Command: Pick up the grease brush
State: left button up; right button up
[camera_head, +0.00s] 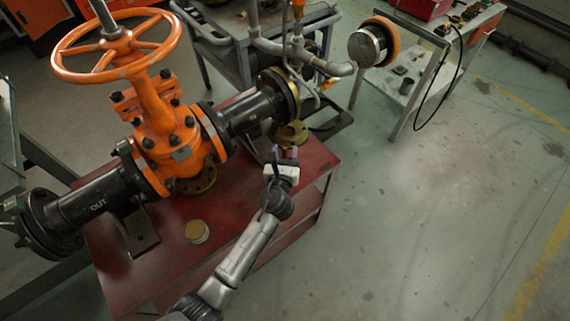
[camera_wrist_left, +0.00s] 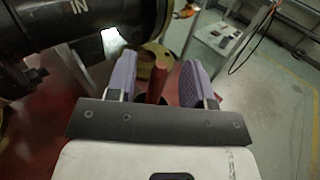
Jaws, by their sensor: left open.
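My left gripper (camera_head: 284,153) is at the right back edge of the red table, below the valve's pipe. In the left wrist view its two purple-padded fingers (camera_wrist_left: 157,82) are open. A reddish-brown upright handle (camera_wrist_left: 157,78), which looks like the grease brush's, stands between the fingers, with a visible gap to the right pad. Its lower end is hidden behind the gripper body, and I cannot see its bristles. In the head view I cannot make the brush out clearly at the gripper.
The orange gate valve (camera_head: 172,135) with black pipes stands on the red table (camera_head: 240,190). The black pipe (camera_wrist_left: 75,22) is close on the left in the wrist view. A small round tin (camera_head: 197,232) sits on the table. Open floor lies to the right.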

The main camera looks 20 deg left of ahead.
pick_arm(q)
jog(key=shift+b+x, duration=0.35)
jog(key=shift+x, duration=1.1)
jog(key=shift+c, duration=0.5)
grip_shut()
